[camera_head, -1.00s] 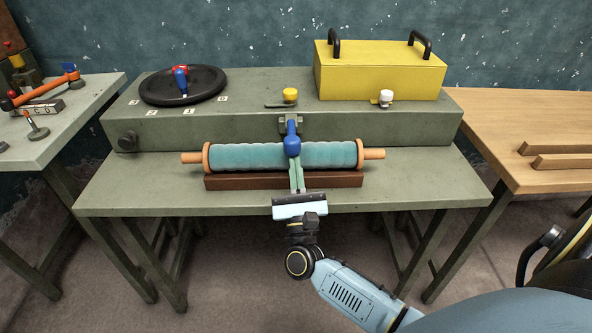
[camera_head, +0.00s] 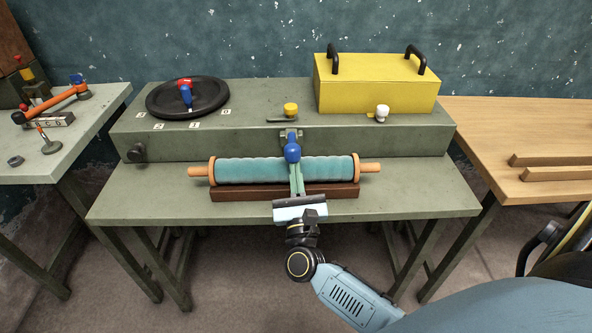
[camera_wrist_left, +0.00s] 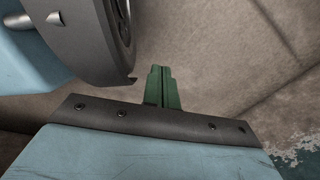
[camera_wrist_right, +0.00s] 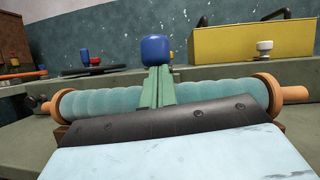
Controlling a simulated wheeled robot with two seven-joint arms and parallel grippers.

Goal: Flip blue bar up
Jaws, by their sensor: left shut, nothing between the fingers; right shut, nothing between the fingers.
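The blue bar (camera_head: 292,150) hangs from a small bracket (camera_head: 290,134) on the front face of the grey-green console, its rounded end pointing down. In the right wrist view the blue bar (camera_wrist_right: 157,49) stands just past my fingertips. My right gripper (camera_head: 294,166) has its green fingers together and empty, reaching over the teal roller to just below the blue bar's end. I cannot tell whether they touch. My left gripper (camera_wrist_left: 161,72) shows only in its wrist view, shut and empty above the floor.
A teal roller (camera_head: 240,170) with orange ends lies on a brown base below the bar. A black dial (camera_head: 215,99) with a red and blue handle, a yellow knob (camera_head: 290,109) and a yellow box (camera_head: 375,85) stand on the console. Side tables flank it.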

